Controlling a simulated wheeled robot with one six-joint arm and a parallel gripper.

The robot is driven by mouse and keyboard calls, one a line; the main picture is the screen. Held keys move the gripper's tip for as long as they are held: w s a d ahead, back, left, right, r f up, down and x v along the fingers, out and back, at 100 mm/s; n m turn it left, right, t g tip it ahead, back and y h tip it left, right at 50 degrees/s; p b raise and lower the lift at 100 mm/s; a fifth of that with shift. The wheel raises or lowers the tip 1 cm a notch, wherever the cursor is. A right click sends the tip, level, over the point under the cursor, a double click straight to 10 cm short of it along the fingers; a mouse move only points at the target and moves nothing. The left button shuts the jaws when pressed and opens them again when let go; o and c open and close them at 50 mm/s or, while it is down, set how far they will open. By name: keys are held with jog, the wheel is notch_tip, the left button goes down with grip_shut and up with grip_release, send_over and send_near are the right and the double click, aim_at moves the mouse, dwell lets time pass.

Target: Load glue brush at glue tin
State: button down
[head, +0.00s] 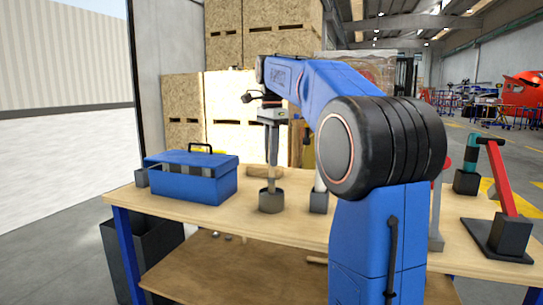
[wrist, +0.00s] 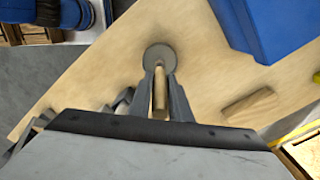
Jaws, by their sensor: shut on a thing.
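The glue tin (head: 271,203) is a small round grey pot on the wooden workbench; its round top also shows in the wrist view (wrist: 160,54). My gripper (head: 271,160) is above the tin, pointing straight down. In the wrist view, my gripper (wrist: 160,76) is shut on the light wooden handle of the glue brush (wrist: 160,96). The brush is upright and in line with the tin. Its lower end is at the tin's mouth; the bristles are hidden, and I cannot tell how deep they are.
A blue toolbox (head: 195,183) stands left of the tin. A wooden block (head: 264,172) lies behind it. A grey holder (head: 318,203) with a white piece stands close on the right. A red-levered tool (head: 507,180) is at the far right. Bare bench (head: 232,222) lies in front.

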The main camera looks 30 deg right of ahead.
jog(key=shift+f, duration=0.65)
dwell(1.5)
jog(key=shift+r, duration=0.15)
jog(key=shift+r, duration=3.4)
